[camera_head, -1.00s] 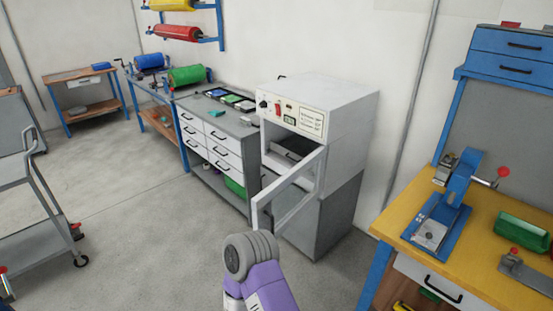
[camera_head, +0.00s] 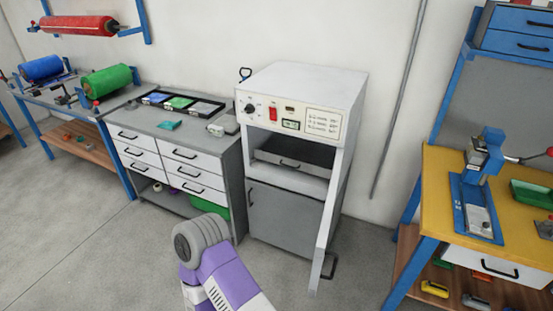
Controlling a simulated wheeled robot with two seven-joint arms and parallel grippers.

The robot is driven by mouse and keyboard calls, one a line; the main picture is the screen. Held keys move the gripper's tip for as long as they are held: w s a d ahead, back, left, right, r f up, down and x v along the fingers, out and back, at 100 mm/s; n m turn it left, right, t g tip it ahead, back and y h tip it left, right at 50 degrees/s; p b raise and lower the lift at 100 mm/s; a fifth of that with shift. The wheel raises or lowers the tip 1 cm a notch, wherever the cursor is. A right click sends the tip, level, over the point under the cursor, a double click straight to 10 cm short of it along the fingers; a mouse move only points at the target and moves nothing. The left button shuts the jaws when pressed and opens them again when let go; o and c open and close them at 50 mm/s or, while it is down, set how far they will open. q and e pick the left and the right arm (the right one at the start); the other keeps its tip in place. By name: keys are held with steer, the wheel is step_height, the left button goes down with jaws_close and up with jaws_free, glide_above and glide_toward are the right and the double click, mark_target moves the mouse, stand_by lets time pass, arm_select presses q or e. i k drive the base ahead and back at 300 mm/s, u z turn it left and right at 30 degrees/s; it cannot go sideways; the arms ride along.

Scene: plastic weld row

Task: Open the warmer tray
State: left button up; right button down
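The white warmer (camera_head: 305,92) stands on a grey cabinet against the wall. Its front door (camera_head: 330,220) is swung wide open to the right and seen nearly edge-on, with a dark handle near its lower end. Inside the open chamber, the grey warmer tray (camera_head: 290,164) sits pushed in, with a small dark handle on its front. A purple and grey link of my own arm shows at the bottom centre, in front of the drawer unit and the warmer's cabinet. Neither gripper is in view.
A grey drawer unit (camera_head: 185,150) with white drawers adjoins the warmer on the left. A yellow-topped workbench (camera_head: 445,200) with a blue press (camera_head: 478,190) stands at the right. The floor in front of the warmer is clear apart from my arm and the open door.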

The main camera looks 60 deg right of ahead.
mark_target(313, 157)
steer(key=z, duration=0.7)
steer(key=i, duration=1.35)
steer(key=z, duration=1.25)
